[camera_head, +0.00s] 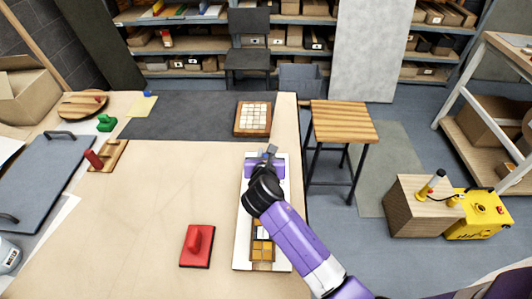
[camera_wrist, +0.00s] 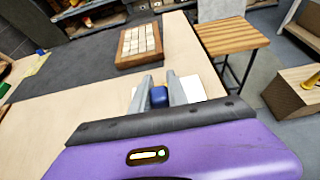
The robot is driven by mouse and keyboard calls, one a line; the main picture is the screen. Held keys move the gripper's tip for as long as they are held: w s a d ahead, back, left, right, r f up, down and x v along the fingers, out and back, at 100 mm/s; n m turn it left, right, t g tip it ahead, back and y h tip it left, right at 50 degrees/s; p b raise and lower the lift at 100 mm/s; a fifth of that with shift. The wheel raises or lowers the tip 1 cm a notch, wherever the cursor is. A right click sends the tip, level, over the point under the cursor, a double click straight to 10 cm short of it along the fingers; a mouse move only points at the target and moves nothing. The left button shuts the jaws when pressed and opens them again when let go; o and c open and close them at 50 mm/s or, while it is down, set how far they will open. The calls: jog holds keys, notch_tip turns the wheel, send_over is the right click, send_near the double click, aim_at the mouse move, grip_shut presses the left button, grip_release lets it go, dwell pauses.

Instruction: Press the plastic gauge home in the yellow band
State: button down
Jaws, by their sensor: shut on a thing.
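My gripper (camera_wrist: 161,97) is shut on a small blue piece, which I take for the plastic gauge (camera_wrist: 159,97); the fingers hide most of it. In the head view my gripper (camera_head: 268,153) is over the far end of a long white panel (camera_head: 241,256).
A red block with a handle (camera_head: 197,246) stands left of the panel. A wooden-framed tile panel (camera_head: 253,118) lies beyond, on the dark mat (camera_head: 180,118). A wooden stool (camera_head: 342,122) stands off the table's right edge. The table's middle left is clear.

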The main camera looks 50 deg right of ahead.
jog(key=shift+f+b, duration=0.5)
jog(key=shift+f, duration=0.6)
jog(key=c, duration=1.2)
grip_release()
jog(key=shift+a, duration=0.1)
jog(key=v, duration=0.7)
jog(key=shift+s+a+r+b, duration=0.15)
jog(key=shift+s+a+b, duration=0.1)
jog(key=shift+b, duration=0.15)
